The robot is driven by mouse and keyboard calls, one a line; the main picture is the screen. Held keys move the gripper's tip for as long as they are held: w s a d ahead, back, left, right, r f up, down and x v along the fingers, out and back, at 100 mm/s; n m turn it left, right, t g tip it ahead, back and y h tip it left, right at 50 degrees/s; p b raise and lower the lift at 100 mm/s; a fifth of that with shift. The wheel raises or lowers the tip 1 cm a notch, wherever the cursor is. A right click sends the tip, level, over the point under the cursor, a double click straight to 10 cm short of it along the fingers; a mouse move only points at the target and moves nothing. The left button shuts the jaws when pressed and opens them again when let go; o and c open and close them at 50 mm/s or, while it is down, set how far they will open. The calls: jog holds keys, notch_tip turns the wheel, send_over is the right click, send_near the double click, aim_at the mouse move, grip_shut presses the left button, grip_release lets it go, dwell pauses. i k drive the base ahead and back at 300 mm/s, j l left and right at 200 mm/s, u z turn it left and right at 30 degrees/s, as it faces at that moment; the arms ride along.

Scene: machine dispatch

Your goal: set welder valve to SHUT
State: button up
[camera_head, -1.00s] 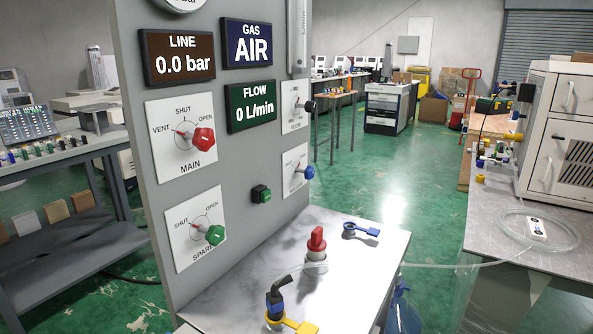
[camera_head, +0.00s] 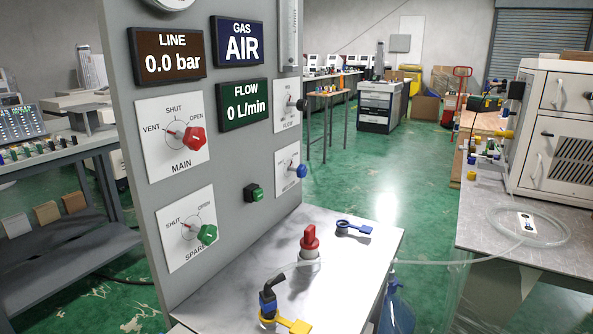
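No valve in view carries a readable "welder" label. On the grey panel (camera_head: 226,160), a red knob (camera_head: 194,138) sits on the MAIN plate, marked VENT, SHUT and OPEN. A green knob (camera_head: 208,234) sits on the SPARE plate, marked SHUT and OPEN. I cannot tell for certain where either knob points. A black knob (camera_head: 301,105) and a blue knob (camera_head: 301,171) sit on plates farther right. A red-handled fitting (camera_head: 310,238) stands upright on the shelf below. The displays read LINE 0.0 bar, GAS AIR and FLOW 0 L/min. My gripper is not in view.
The shelf (camera_head: 345,262) also holds a blue-and-yellow fitting (camera_head: 268,300) and a blue tag (camera_head: 354,228). A clear hose runs right to a coil (camera_head: 528,215) on another bench beside a white cabinet (camera_head: 560,135). Green floor (camera_head: 375,190) is open between them.

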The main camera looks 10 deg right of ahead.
aim_at(301, 170)
jog(key=k+l, duration=0.1)
jog(key=l, duration=1.4)
jog(key=i+l, duration=0.2)
jog(key=l, duration=0.25)
jog(key=j+u, duration=0.05)
